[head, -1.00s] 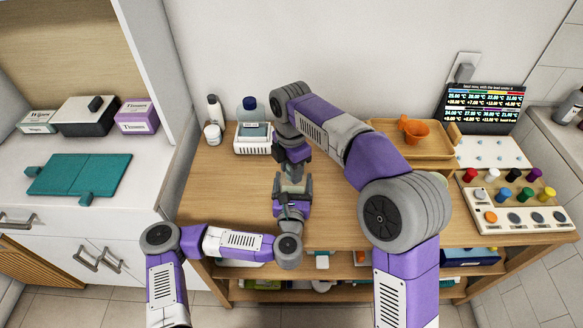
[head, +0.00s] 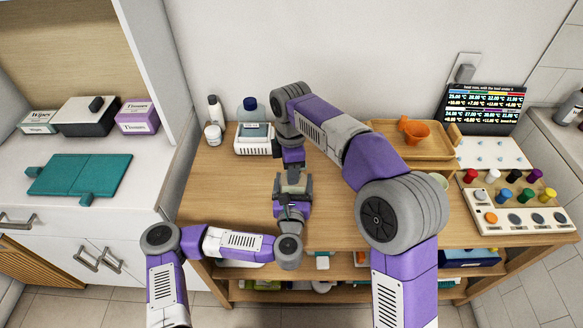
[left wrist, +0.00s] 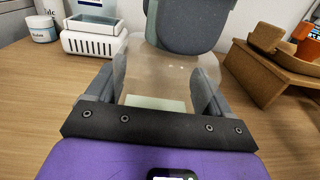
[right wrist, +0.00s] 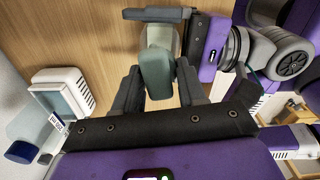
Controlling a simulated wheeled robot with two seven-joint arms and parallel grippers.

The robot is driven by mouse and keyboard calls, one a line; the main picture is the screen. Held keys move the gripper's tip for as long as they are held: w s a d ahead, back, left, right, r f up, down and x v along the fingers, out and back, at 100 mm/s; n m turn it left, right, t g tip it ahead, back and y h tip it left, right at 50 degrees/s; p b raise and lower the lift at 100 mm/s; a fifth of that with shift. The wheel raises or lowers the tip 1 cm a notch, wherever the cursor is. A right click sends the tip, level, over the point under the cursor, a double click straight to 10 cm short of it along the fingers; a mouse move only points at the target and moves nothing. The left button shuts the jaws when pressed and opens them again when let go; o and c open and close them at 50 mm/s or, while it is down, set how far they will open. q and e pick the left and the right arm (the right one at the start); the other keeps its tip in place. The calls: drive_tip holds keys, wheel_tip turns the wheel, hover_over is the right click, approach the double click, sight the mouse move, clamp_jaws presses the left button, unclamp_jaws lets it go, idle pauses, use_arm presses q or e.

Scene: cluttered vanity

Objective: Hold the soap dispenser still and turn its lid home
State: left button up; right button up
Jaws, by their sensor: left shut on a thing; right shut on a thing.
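The soap dispenser is a translucent beige bottle (left wrist: 170,75) with a pale label, between the fingers of my left gripper (left wrist: 163,88) in the left wrist view. My left gripper is shut on it. A grey-green lid (right wrist: 156,72) is between the fingers of my right gripper (right wrist: 160,88) in the right wrist view, and my right gripper is shut on it. Beyond the lid, part of the bottle shows between the left fingers. In the head view both grippers meet over the middle of the table, and they hide most of the dispenser. The lid's seating on the bottle cannot be told.
A white basket (head: 253,140) and a white jar (head: 213,134) stand at the back left. A wooden tray (head: 440,150) with an orange cup-like item (head: 413,130) is at the back right. A button panel (head: 515,212) is at the right. The table left of the grippers is clear.

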drive_tip(key=m, duration=0.4)
drive_tip(key=shift+w, duration=0.1)
drive_tip(key=shift+m, duration=2.4)
drive_tip(key=shift+w+d+m, duration=0.1)
drive_tip(key=shift+m, duration=2.2)
